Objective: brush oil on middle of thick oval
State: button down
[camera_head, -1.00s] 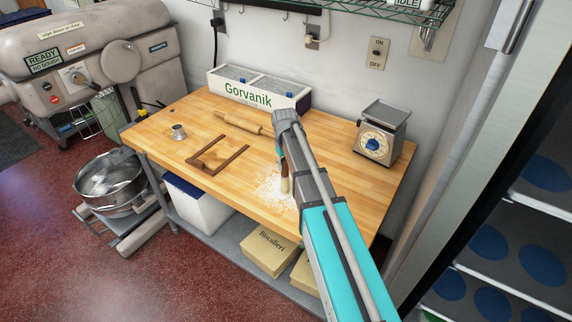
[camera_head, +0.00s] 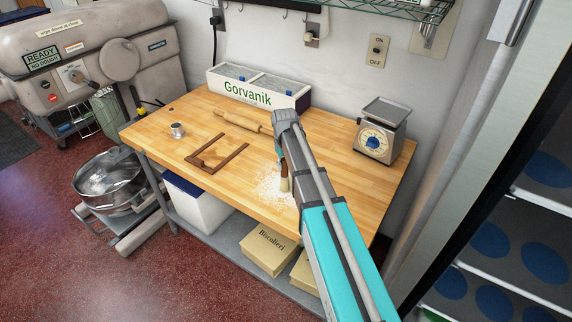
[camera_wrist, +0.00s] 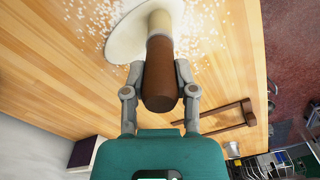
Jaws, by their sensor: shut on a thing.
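My gripper (camera_wrist: 158,74) is shut on the brown handle of a brush (camera_wrist: 160,95). The brush's pale bristle end (camera_wrist: 160,20) points away from the gripper and overlaps a cream dough oval (camera_wrist: 125,42) in the wrist view. I cannot tell whether the bristles touch the dough. White flour (camera_wrist: 195,30) is scattered around the oval. In the head view the brush (camera_head: 284,172) shows just left of my arm, above the flour patch (camera_head: 270,190); my arm hides most of the gripper and the dough there. A small metal cup (camera_head: 177,131) stands at the table's left; its contents are unclear.
A brown U-shaped frame (camera_head: 203,163) and a rolling pin (camera_head: 240,121) lie left of my arm on the wooden table (camera_head: 340,180). A Gorvanik bin (camera_head: 247,94) stands at the back, a scale (camera_head: 381,130) at the right. The table between arm and scale is clear.

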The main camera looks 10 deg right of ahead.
jog(key=shift+f, duration=0.1)
jog(key=shift+w+d, duration=0.85)
jog(key=shift+w, duration=0.1)
jog(key=shift+s+a, duration=0.1)
jog(key=shift+s, duration=0.05)
jog(key=shift+s+a, duration=1.55)
jog(key=shift+s, duration=0.25)
jog(key=shift+w+d, duration=0.1)
jog(key=shift+w, duration=0.05)
jog(key=shift+w+d, duration=1.5)
jog(key=shift+w, duration=0.3)
jog(key=shift+s, duration=0.15)
